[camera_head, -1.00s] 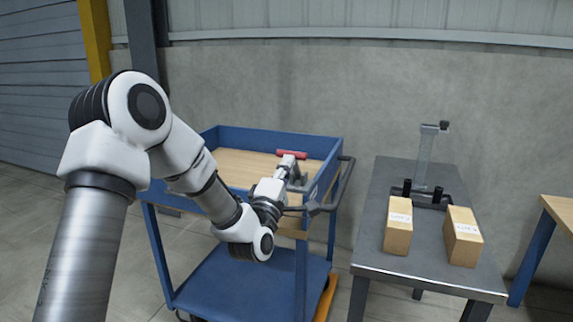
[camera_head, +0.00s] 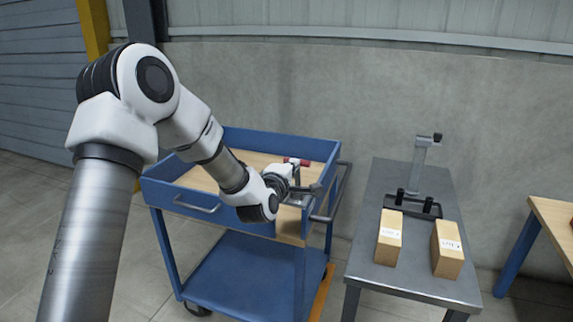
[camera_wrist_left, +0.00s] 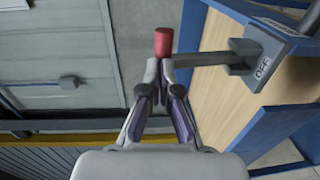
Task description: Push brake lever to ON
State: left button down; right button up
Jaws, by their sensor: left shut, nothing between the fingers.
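The brake lever has a red grip (camera_head: 297,161), at the back right corner of the blue cart (camera_head: 180,203) in the head view. In the left wrist view the red grip (camera_wrist_left: 163,42) stands at the end of a grey lever arm (camera_wrist_left: 205,59), which runs right to a grey bracket with an "OFF" label (camera_wrist_left: 263,68). An ON label is not readable. My left gripper (camera_wrist_left: 163,70) is shut and empty, its fingertips just below the red grip, by the lever arm's end. I cannot tell if they touch. In the head view the gripper is partly hidden behind my wrist. My right gripper is out of view.
A wooden-topped table (camera_head: 552,220) is at the far right. The cart's push handle (camera_head: 343,185) sticks out beside my gripper.

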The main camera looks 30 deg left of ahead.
pick_arm(q)
jog(key=w+r+g+p, duration=0.1)
jog(key=p, duration=0.2)
jog(key=w+g+p, duration=0.2)
jog(key=p, duration=0.1)
jog(key=w+a+r+g+p, duration=0.1)
jog(key=p, duration=0.3)
jog(key=shift+w+r+g+h, duration=0.2)
jog(key=shift+r+g+h, duration=0.1)
jog(key=shift+h, duration=0.1)
jog(key=shift+w+a+f+g+h+p, duration=0.15)
jog(key=shift+w+f+g+p, duration=0.4)
jog(key=shift+p, duration=0.55)
jog(key=shift+w+a+f+g+h+p, duration=0.1)
jog(key=shift+w+a+f+g+p, duration=0.15)
jog(key=shift+w+p, duration=0.65)
jog(key=shift+w+a+f+g+h+p, duration=0.1)
jog(key=shift+w+f+g+p, duration=0.3)
jog(key=shift+p, duration=0.9)
jog(key=shift+w+r, duration=0.1)
jog(key=shift+r, duration=0.05)
jog(key=shift+r, duration=0.1)
